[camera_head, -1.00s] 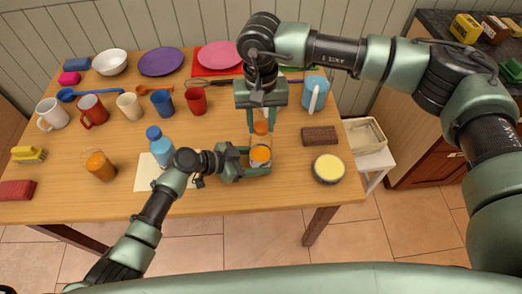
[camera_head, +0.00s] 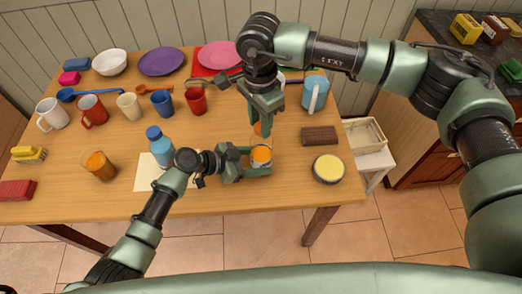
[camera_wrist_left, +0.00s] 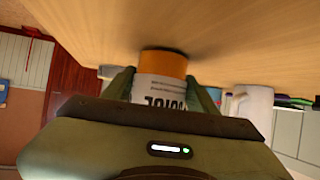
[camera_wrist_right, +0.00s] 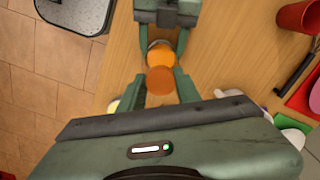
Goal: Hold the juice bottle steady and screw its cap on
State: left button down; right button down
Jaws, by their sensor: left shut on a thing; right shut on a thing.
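The juice bottle (camera_head: 261,160) stands near the table's front edge, with orange contents and a white label. My left gripper (camera_head: 259,162) is shut around its sides. The left wrist view shows the bottle (camera_wrist_left: 160,88) between the fingers, its label text upside down. My right gripper (camera_head: 261,130) points down above the bottle, shut on the orange cap (camera_head: 258,130). In the right wrist view the cap (camera_wrist_right: 160,81) sits between the fingertips, with the bottle's top (camera_wrist_right: 160,54) beyond it. The cap looks apart from the bottle, and my fingers partly hide it.
A blue bottle (camera_head: 160,147) and a glass of orange drink (camera_head: 101,167) stand to the left. A brown block (camera_head: 319,136) and a round yellow-topped container (camera_head: 328,168) lie to the right. Mugs, cups and plates fill the back.

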jog(key=m, duration=0.6)
jog(key=shift+s+m, duration=0.15)
jog(key=shift+m, duration=0.15)
jog(key=c, duration=1.1)
grip_release()
